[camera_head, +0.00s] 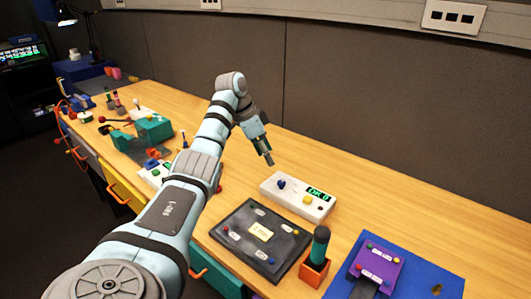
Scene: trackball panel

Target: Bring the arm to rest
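One arm of mine comes in from the lower left and reaches up over the workbench (400,220). Its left gripper (267,156) hangs at the far end, pointing down and slightly right, above the bench behind the white box. The fingertips look close together, but they are too small to tell open from shut. Nothing shows hanging from them. The white box (292,200) has a blue ball or knob (281,184), a yellow button (308,199) and a green-lit display (318,194). The gripper appears apart from it. My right gripper is out of view.
A dark panel (245,254) with coloured buttons lies in front of the white box. Beside it stand an orange holder (314,272) with a green handle (320,242) and a purple device (381,264) on a blue mat (438,275). Tools crowd the far left; the right rear bench is clear.

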